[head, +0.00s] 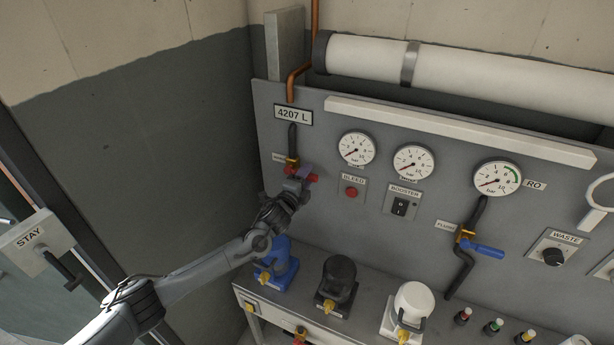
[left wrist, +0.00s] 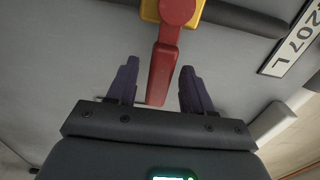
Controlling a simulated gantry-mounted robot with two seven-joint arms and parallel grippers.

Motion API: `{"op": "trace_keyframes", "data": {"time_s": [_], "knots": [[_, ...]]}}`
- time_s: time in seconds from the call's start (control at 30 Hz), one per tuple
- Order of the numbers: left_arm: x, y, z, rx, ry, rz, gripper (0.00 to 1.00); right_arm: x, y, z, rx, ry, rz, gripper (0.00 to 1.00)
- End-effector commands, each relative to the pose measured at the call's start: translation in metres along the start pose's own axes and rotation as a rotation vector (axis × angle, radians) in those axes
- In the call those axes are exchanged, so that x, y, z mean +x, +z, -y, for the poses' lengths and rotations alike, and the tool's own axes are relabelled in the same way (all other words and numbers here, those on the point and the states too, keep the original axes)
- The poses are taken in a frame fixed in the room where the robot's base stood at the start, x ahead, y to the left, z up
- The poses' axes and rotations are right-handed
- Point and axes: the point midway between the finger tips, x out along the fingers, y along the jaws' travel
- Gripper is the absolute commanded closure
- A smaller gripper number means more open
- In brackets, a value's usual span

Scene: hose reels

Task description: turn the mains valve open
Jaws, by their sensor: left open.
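The mains valve has a brass-yellow body (head: 292,161) on the black pipe below the 4207 L plate. Its red lever (head: 290,170) is partly hidden by my left gripper (head: 298,181) in the head view. In the left wrist view the red lever (left wrist: 164,68) hangs from the yellow body (left wrist: 150,10) and its end lies between the two dark fingers of my left gripper (left wrist: 157,88). The fingers are open, with a gap on each side of the lever. My right gripper is not in view.
To the right on the grey panel are several gauges (head: 357,148), the red bleed button (head: 351,192), the booster switch (head: 399,207) and a blue-handled valve (head: 485,249). Blue, black (head: 338,282) and white units stand on the bench below. A STAY plate (head: 35,237) is at left.

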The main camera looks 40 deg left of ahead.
Motion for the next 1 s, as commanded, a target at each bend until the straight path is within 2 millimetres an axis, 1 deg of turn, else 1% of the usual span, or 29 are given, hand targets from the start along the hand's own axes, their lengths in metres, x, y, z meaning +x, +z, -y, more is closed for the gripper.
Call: {"op": "trace_keyframes", "data": {"time_s": [0.1,0.2,0.47,0.5,0.77,0.8,0.83,1.0], "knots": [[0.0073,-0.001,-0.0001,-0.001,0.001,-0.001,0.49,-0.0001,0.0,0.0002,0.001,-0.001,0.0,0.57],[0.0099,-0.0009,-0.0004,0.0,0.001,-0.002,0.49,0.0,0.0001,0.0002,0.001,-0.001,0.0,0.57],[0.0106,-0.0008,-0.0004,0.0,0.001,-0.002,0.49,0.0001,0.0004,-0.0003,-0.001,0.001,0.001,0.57],[0.0106,-0.0008,-0.0004,0.0,0.001,-0.002,0.5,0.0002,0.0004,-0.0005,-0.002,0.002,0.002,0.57],[0.0105,-0.0006,-0.0004,0.0,0.001,-0.001,0.9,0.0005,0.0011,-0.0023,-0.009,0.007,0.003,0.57],[0.0105,-0.0006,-0.0004,0.0,0.001,-0.001,0.96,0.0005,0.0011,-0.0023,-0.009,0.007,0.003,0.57],[0.0105,-0.0006,-0.0004,0.0,0.001,-0.001,1.0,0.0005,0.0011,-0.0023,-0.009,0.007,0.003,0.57],[0.0105,-0.0005,-0.0004,0.0,0.001,-0.001,1.0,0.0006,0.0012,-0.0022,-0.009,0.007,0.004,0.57]]}}
